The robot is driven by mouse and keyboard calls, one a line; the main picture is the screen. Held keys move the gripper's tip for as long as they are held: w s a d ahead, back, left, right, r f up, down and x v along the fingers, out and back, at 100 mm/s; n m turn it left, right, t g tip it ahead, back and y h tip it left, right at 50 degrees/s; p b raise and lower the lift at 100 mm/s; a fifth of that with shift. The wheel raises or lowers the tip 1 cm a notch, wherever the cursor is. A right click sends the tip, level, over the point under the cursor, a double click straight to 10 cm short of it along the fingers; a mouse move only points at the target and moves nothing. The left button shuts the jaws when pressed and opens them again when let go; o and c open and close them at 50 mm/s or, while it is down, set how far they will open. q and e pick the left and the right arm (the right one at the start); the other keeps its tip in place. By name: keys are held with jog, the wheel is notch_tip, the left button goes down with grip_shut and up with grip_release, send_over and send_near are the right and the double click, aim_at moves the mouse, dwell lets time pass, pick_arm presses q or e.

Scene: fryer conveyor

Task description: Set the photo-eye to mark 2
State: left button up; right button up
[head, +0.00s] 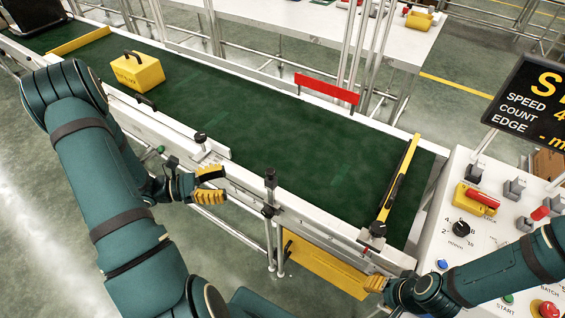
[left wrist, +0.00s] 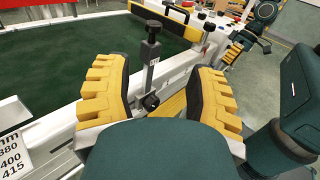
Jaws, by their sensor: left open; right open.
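The photo-eye appears to be the dark-headed upright post (head: 270,180) on the near rail of the conveyor, with a black knob (head: 268,211) low on it. In the left wrist view the post (left wrist: 151,52) stands upright beyond my open fingers, its knob (left wrist: 150,102) between them in the picture. My left gripper (head: 210,185) is open and empty, left of the post and apart from it in the head view. My right gripper (head: 375,284) is open by the rail's right end, partly hidden by its own wrist. A number scale (left wrist: 14,158) shows 380, 400 and 415; I cannot make out mark 2.
A yellow box (head: 138,72) sits on the green belt (head: 260,115). A yellow-black bar (head: 398,178) crosses the belt's right end, and a red plate (head: 327,90) stands at the far rail. A control panel (head: 435,238) with knobs and buttons is at the right.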

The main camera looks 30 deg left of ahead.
aim_at(270, 170)
pick_arm(q)
jog(key=shift+t, duration=0.4)
jog(key=x, duration=1.3)
jog(key=shift+w+a+r+b, duration=0.2)
jog(key=shift+w+r+b, duration=0.15)
jog(key=shift+r+b, duration=0.05)
